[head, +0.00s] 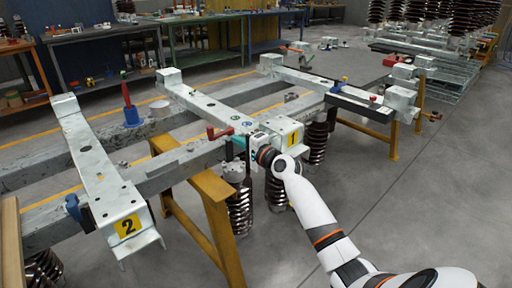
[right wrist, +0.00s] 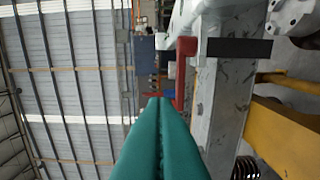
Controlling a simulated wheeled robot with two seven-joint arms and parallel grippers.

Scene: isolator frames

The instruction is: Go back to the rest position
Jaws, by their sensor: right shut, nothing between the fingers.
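My right arm (head: 310,205) comes in from the lower right of the head view and reaches out over the middle metal frame. My right gripper (head: 238,142) has teal fingers and is beside the end of the frame marked 1. In the right wrist view the two teal fingers (right wrist: 160,105) lie together, shut, with nothing between them. A red part (head: 218,132) on the frame is just beyond the fingertips. It also shows in the right wrist view (right wrist: 184,62), and I cannot tell whether the fingers touch it. My left gripper is out of view.
The frame marked 1 (head: 205,103) and the frame marked 2 (head: 96,165) rest on long beams over yellow trestles (head: 217,205). Coil springs (head: 240,208) hang below. A blue holder with a red tool (head: 132,115) stands on a beam. The floor at right (head: 440,200) is clear.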

